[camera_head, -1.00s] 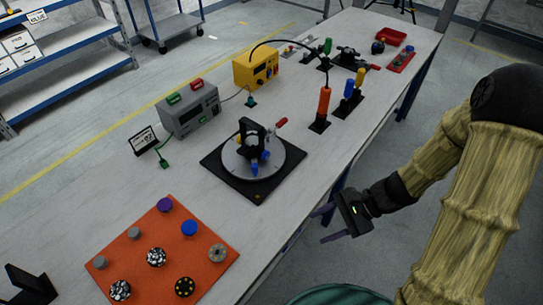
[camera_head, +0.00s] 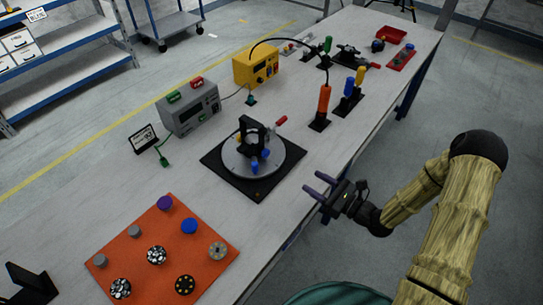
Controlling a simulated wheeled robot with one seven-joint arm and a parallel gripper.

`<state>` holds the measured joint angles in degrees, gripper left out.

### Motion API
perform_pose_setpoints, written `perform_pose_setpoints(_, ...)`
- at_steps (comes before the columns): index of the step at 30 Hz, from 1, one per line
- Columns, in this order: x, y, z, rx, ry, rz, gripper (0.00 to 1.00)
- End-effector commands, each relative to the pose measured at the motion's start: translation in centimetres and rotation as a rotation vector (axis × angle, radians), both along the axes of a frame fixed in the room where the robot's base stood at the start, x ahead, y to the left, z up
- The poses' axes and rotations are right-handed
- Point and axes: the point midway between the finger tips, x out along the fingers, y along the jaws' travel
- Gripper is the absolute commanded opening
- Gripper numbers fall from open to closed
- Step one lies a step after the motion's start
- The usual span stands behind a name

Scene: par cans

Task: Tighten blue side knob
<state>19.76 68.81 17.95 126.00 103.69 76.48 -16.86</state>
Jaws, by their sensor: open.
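A black yoke fixture (camera_head: 245,126) stands on a round grey plate (camera_head: 236,167) over a black square base (camera_head: 258,193) mid-table. Two small blue knobs show low on the fixture, one in front (camera_head: 254,165) and one at its right (camera_head: 266,155). A red-tipped lever (camera_head: 280,121) sticks out at the fixture's right. I cannot tell how tight either knob is. My gripper (camera_head: 313,182) is open and empty, right of the base near the table's right edge. Its purple fingers point left toward the fixture, with a clear gap between them and it.
An orange board (camera_head: 135,245) with several knobs, one blue (camera_head: 189,226), lies at front left. A grey box (camera_head: 190,108) and a yellow box (camera_head: 255,67) stand behind the fixture. An orange-handled tool (camera_head: 323,100) stands upright at back right. Bare table (camera_head: 290,205) lies between gripper and base.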

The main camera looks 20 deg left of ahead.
Motion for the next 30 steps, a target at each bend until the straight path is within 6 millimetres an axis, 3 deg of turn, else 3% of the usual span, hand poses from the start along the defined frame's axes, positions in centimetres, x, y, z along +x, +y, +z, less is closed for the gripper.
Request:
perform_pose_setpoints(8,0.8,2.2,0.1,-0.001,-0.002,0.006,0.50)
perform_pose_setpoints(30,5.7,14.0,0.1,-0.001,-0.002,0.005,0.50)
